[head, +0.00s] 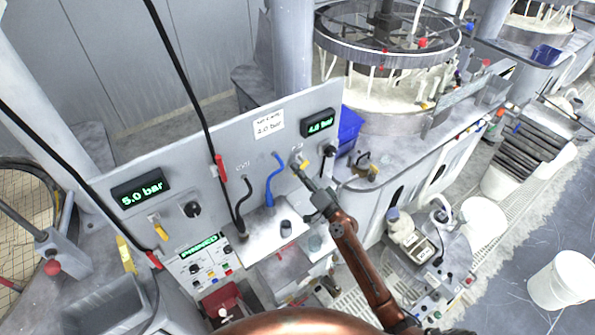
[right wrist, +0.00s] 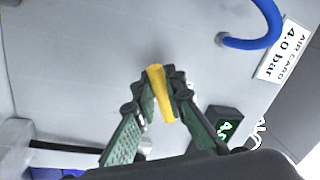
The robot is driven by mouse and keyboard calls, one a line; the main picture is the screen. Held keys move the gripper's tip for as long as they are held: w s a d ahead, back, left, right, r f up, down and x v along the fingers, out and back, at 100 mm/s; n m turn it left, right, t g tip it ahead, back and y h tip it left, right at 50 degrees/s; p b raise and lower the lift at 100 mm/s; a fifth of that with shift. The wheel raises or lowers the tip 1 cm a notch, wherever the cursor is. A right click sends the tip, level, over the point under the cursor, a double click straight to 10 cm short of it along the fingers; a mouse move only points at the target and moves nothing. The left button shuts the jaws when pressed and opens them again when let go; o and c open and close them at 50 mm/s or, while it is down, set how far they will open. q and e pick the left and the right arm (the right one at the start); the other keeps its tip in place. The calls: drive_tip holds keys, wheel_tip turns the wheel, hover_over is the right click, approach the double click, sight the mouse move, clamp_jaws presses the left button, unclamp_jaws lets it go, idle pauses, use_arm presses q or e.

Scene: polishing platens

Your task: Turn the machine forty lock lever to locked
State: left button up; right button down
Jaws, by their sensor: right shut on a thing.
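In the right wrist view the yellow lever (right wrist: 160,93) stands between the fingertips, slightly tilted. My right gripper (head: 302,169) reaches up to the panel from the lower right and is shut on this lever. Its green fingers (right wrist: 157,92) close on both sides of it in the right wrist view. The fingers partly hide the lever's base. My left gripper is not in view.
A blue hose (head: 271,183) and a black cable (head: 240,205) hang left of the lever. A second yellow lever (head: 158,228) sits under the 5.0 bar display (head: 140,188). A black knob (head: 330,150) is close to the right. A platen machine (head: 385,110) stands behind.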

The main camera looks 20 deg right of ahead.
drive_tip(key=shift+d+f+n+g+y+b, duration=0.15)
drive_tip(key=shift+f+n+b, duration=0.1)
drive_tip(key=shift+n+b, duration=0.4)
drive_tip(key=shift+d+f+n+g+y+b, duration=0.1)
drive_tip(key=shift+f+n+g+y+b, duration=0.1)
drive_tip(key=shift+n+b, duration=0.4)
drive_tip(key=shift+w+d+f+n+g+y+b, duration=0.3)
drive_tip(key=shift+n+b, duration=0.6)
drive_tip(key=shift+n, duration=0.95)
drive_tip(key=shift+w+d+n+g+y+b, duration=0.15)
drive_tip(key=shift+d+n+g+b, duration=0.3)
drive_tip(key=shift+n+b, duration=0.95)
drive_tip(key=shift+w+d+f+n+g+y+b, duration=0.1)
drive_tip(key=shift+d+f+n+g+y+b, duration=0.25)
drive_tip(key=shift+n, duration=1.95)
drive_tip(key=shift+d+r, duration=0.15)
drive_tip(key=shift+r, duration=0.05)
drive_tip(key=c, duration=2)
unclamp_jaws()
drive_tip(key=shift+o, duration=0.2)
